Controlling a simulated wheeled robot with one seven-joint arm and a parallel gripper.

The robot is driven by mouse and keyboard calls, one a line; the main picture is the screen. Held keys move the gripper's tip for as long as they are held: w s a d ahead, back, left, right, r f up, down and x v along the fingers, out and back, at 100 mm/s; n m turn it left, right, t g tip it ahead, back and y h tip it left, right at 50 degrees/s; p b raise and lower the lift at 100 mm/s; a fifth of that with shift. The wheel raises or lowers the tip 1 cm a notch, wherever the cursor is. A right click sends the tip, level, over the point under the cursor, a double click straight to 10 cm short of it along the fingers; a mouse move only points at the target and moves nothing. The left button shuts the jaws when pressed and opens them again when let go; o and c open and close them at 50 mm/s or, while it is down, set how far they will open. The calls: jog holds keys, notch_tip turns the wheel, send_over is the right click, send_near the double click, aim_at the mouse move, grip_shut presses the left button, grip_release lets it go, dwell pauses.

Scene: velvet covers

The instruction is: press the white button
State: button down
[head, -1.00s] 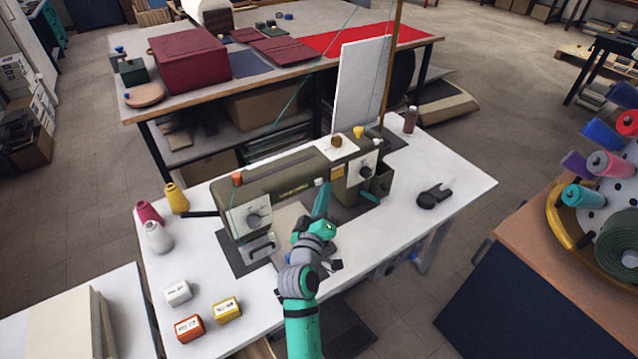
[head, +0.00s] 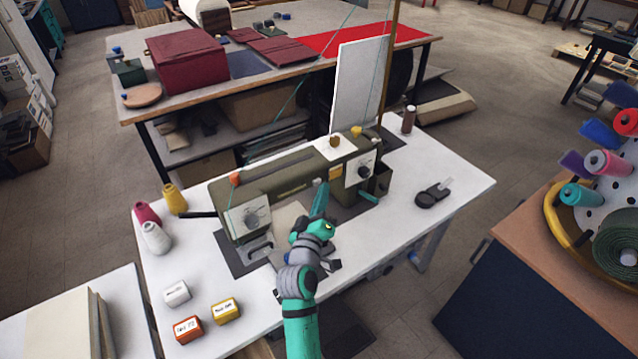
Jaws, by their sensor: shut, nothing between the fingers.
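An olive-green sewing machine (head: 285,190) stands on the white table. My gripper (head: 320,188) is shut and empty. Its narrow teal tip reaches up against the front of the machine, left of a small orange block (head: 335,173). I cannot make out the white button; the spot at the tip is covered by my gripper. Whether the tip touches the machine or stops just short, I cannot tell.
Dark knobs sit on pale plates at the machine's left (head: 251,219) and right (head: 364,172). Thread cones (head: 156,238) and small boxes (head: 226,311) stand on the left of the white table (head: 450,182). A dark tool (head: 432,194) lies at the right.

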jog(key=shift+w+a, duration=0.25)
jog(key=shift+a, duration=0.2)
dwell(0.6)
jog(key=shift+w, duration=0.15)
dwell(0.5)
jog(key=shift+s+d, duration=0.4)
dwell(0.3)
